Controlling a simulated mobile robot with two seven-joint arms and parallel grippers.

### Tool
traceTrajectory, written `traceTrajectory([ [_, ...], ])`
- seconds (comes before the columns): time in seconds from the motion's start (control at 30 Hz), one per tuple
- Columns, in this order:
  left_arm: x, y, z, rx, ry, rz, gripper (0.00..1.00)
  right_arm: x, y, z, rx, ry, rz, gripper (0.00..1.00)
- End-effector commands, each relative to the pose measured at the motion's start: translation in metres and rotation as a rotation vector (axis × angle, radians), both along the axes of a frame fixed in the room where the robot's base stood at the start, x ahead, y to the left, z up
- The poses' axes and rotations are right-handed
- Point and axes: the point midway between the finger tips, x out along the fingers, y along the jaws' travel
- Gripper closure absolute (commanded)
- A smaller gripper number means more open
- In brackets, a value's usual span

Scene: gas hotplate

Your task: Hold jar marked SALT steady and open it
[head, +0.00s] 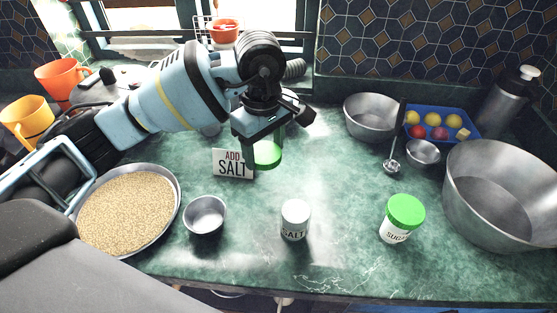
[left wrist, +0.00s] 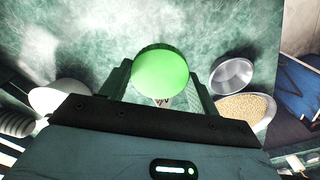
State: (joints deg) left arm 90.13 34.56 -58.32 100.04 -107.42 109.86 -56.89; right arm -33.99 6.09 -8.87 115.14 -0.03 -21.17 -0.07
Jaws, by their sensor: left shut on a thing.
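The jar marked SALT (head: 294,222) stands upright on the green marble counter, its top white and bare of a green lid. My left gripper (head: 265,150) is shut on a green lid (head: 267,155) and holds it above the counter, behind the salt jar and apart from it. The lid also shows between the fingers in the left wrist view (left wrist: 160,75). A small part of something with lettering shows just below the lid there, mostly hidden. My right gripper is not in view.
An ADD SALT card (head: 233,165) stands by the left gripper. A jar marked SUGAR with a green lid (head: 405,212) is on the right. A small metal bowl (head: 205,215) and a grain-filled pan (head: 128,210) are left; a large pot (head: 500,195) is far right.

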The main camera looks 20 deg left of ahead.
Motion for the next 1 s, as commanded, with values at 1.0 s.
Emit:
traceTrajectory([
  [1.0, 0.005, -0.001, -0.066, -0.004, 0.008, 0.071, 0.66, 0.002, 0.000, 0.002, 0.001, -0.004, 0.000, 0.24],
])
